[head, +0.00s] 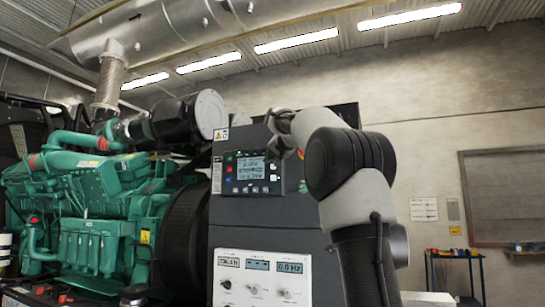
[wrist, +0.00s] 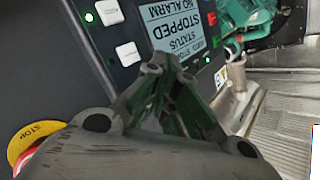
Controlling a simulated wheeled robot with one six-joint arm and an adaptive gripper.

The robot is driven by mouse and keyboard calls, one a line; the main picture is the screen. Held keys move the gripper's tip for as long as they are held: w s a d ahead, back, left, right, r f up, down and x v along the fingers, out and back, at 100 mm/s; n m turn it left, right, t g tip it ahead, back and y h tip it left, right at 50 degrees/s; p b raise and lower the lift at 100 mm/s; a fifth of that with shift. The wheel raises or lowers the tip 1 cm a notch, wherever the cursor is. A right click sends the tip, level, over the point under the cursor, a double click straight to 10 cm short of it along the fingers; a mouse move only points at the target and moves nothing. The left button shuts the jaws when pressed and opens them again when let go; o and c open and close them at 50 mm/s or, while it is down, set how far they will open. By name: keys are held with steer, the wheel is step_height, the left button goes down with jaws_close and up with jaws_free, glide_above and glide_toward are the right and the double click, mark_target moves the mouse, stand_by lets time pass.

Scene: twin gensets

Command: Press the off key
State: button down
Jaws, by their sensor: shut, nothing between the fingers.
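The dark control panel (head: 286,186) faces me in the head view. It carries a lit display (head: 251,168) and small coloured keys on its left side. In the wrist view the display (wrist: 180,28) appears turned over and reads STOPPED, NO ALARM. Two white keys show beside it, an upper one (wrist: 108,12) and a lower one (wrist: 127,53). I cannot read which key is the off key. My gripper (wrist: 160,64) is shut and empty, its fingertips in front of the panel near the display and lower white key. Contact cannot be told. In the head view, my arm partly hides it.
A red stop button with a yellow STOP ring (wrist: 36,143) sits close to my gripper at the lower left of the wrist view. A white panel with gauges and knobs (head: 265,282) lies below the control panel. The green engine (head: 95,195) stands to the left.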

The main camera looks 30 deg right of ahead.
steer(key=shift+w+d, duration=0.15)
stand_by(0.3)
steer(key=shift+s+a, duration=0.6)
steer(key=shift+a, duration=0.1)
steer(key=s+a, duration=0.3)
steer(key=a, duration=0.1)
steer(key=shift+s+a, duration=0.35)
stand_by(0.7)
